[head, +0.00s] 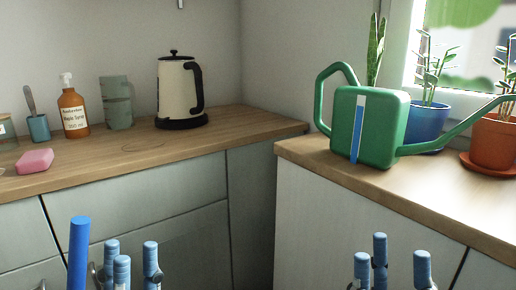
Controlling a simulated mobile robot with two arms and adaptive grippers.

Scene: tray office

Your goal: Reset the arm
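My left gripper (135,253) shows at the bottom left of the head view. Its blue fingertips point up with a small gap and nothing visible between them. My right gripper (399,262) shows at the bottom right. Its blue fingertips stand apart and the space between them is empty. Both grippers are cut off by the lower picture edge, so their palms and my arms are hidden. A plain blue rod (78,252) stands upright just left of the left gripper; its lower end is out of view, and I cannot tell what bears it.
The right counter (400,190) holds a green watering can (385,125) and potted plants (495,143).

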